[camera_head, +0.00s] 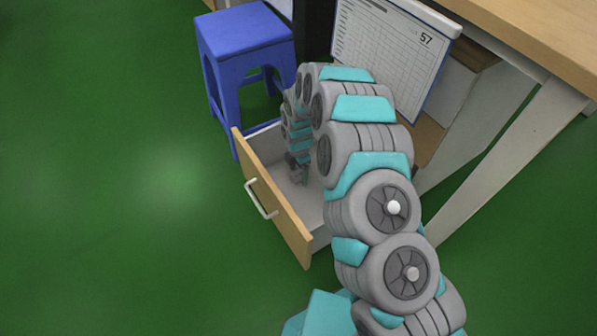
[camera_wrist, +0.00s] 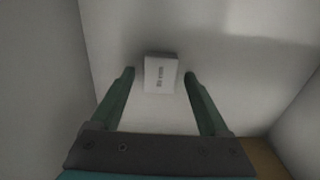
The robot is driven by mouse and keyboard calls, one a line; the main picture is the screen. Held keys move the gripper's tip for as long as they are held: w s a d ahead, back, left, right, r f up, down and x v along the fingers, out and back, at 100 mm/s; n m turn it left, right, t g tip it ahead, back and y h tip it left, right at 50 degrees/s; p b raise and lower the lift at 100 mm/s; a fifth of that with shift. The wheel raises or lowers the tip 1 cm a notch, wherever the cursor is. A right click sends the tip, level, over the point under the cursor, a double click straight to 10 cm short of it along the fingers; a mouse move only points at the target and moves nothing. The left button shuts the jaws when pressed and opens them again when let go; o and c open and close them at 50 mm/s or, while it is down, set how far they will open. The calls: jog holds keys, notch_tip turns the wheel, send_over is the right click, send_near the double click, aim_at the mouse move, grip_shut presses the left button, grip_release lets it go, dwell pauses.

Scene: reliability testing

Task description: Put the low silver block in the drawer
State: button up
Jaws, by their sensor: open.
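The drawer (camera_head: 282,208) is pulled open, with a wooden front and a pale handle. My gripper (camera_head: 298,172) reaches down inside it. My open gripper (camera_wrist: 159,74) has one green finger on each side of the block, with narrow gaps showing. The block does not show clearly in the head view, where my arm covers part of the drawer.
A blue stool (camera_head: 243,40) stands just behind the drawer. A wooden desk (camera_head: 540,35) is on the right, with a whiteboard chart (camera_head: 390,50) marked 57 beside it. Drawer walls (camera_wrist: 40,80) enclose my gripper. Green floor (camera_head: 110,200) on the left is clear.

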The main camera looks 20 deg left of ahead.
aim_at(299, 175)
notch_tip(299, 175, up, 12)
jog(key=shift+p, duration=0.4)
jog(key=s+d+r+m, duration=0.5)
jog(key=d+r+m, duration=0.1)
jog(key=d+r, duration=0.35)
jog(key=s+d+r+m, duration=0.55)
jog(key=d+r, duration=0.25)
jog(key=r, duration=0.2)
jog(key=s+d+r+m, duration=0.2)
jog(key=s+d+m, duration=0.3)
jog(key=s, duration=0.3)
jog(key=s+d+r+m+g, duration=0.1)
jog(key=s+d+r+m, duration=0.1)
jog(key=s+d+m, duration=0.3)
jog(key=s+d+r+m, duration=0.2)
jog(key=s+d+m, duration=0.3)
jog(key=s, duration=0.6)
jog(key=shift+d+r+m+g, duration=0.25)
jog(key=shift+r+m+g, duration=0.15)
jog(key=shift+m, duration=0.35)
